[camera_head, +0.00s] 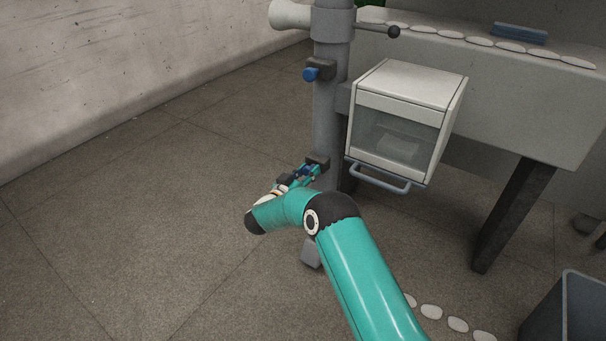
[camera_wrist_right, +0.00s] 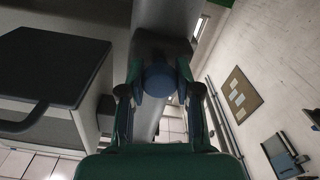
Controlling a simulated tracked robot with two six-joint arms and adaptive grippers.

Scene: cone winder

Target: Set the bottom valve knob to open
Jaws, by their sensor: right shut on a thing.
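The bottom valve knob (camera_wrist_right: 159,79) is a round blue knob on a dark block on a grey upright pole (camera_head: 325,125). My right gripper (camera_wrist_right: 158,88) is shut on it, one finger on each side. In the head view my right gripper (camera_head: 304,171) is at the lower part of the pole and mostly covers the bottom knob. The upper blue knob (camera_head: 311,74) sits higher on the same pole, on its own dark block. The knob's exact angle cannot be read. My left gripper is not in view.
A white box with a clear front (camera_head: 397,135) and a grey handle (camera_head: 380,178) stands out just right of the pole. A dark lever with a ball end (camera_head: 393,32) is above. A grey bin (camera_head: 575,305) stands at the lower right. The floor to the left is clear.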

